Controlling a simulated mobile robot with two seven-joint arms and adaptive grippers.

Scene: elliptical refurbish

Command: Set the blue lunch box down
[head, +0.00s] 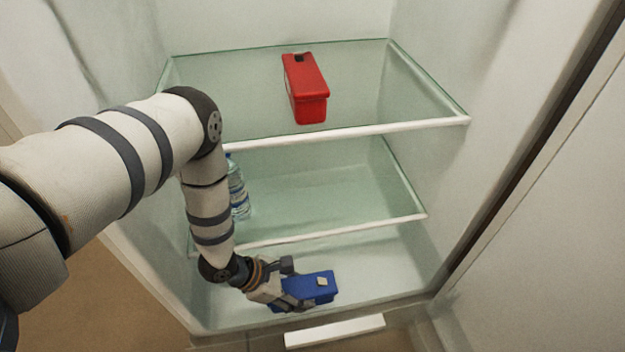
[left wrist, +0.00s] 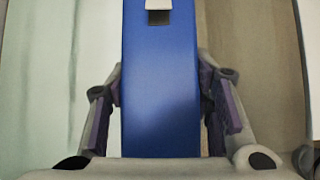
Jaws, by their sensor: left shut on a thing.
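The blue lunch box (head: 318,286) is at the lowest level of the open fridge, near its front edge. My left gripper (head: 290,285) reaches in from the left and is shut on the box. In the left wrist view, the blue lunch box (left wrist: 160,85) stands between the two fingers of my left gripper (left wrist: 160,110), with purple pads at its sides. A pale latch shows at the box's end. I cannot tell whether the box's underside touches the fridge floor. My right gripper is not in view.
A red lunch box (head: 306,90) sits on the top glass shelf (head: 410,95). A water bottle (head: 238,188) stands at the left of the middle shelf (head: 330,205). The fridge floor (head: 385,275) is clear to the right of the blue box. The fridge door (head: 560,220) is at right.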

